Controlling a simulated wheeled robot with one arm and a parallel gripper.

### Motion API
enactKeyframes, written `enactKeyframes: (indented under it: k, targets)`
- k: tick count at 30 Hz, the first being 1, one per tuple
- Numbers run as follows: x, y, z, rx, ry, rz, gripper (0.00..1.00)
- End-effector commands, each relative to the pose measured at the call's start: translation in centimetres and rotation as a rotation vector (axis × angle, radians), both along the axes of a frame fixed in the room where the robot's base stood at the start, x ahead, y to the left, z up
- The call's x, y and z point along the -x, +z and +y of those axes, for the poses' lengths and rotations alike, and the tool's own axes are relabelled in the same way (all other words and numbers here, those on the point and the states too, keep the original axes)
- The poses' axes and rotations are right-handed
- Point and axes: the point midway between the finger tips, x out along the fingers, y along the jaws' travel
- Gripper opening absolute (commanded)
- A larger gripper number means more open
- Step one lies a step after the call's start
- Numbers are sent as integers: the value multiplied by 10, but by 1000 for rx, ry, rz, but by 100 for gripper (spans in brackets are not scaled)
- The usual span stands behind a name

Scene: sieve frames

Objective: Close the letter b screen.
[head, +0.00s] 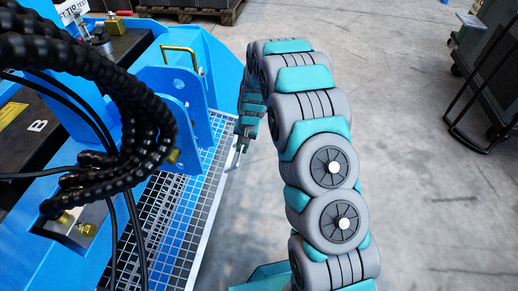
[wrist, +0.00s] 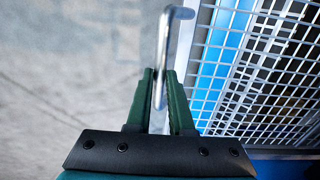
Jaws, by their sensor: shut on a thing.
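A mesh screen (head: 205,222) with a pale metal rim lies along the lower side of the blue machine, below a black block marked with the letter B (head: 37,126). The mesh also fills the right of the wrist view (wrist: 225,60). A bare metal handle (wrist: 162,48) stands out from the screen's edge, bent at its top towards the screen. My gripper (head: 239,150) is at the screen's outer edge. In the wrist view its green fingers (wrist: 162,95) are shut on the handle, one on each side. Hoses hide part of the screen's left side.
Black ribbed hoses (head: 85,65) hang over the blue machine (head: 222,65) at left. A yellow handle (head: 181,49) sits on its upper part. Open concrete floor (head: 420,190) lies to the right, with a dark wheeled cart (head: 495,75) at the far right.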

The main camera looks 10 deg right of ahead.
Motion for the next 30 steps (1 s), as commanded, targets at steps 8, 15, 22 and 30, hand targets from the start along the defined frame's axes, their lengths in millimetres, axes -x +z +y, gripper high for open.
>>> enactKeyframes:
  k: [8,15,22,30]
  targets:
    - [-25,17,59,-3,3,-8,0]
    - [-33,21,78,-4,1,-7,0]
    - [-34,20,80,-4,0,-7,0]
    - [-33,20,79,-3,0,-7,34]
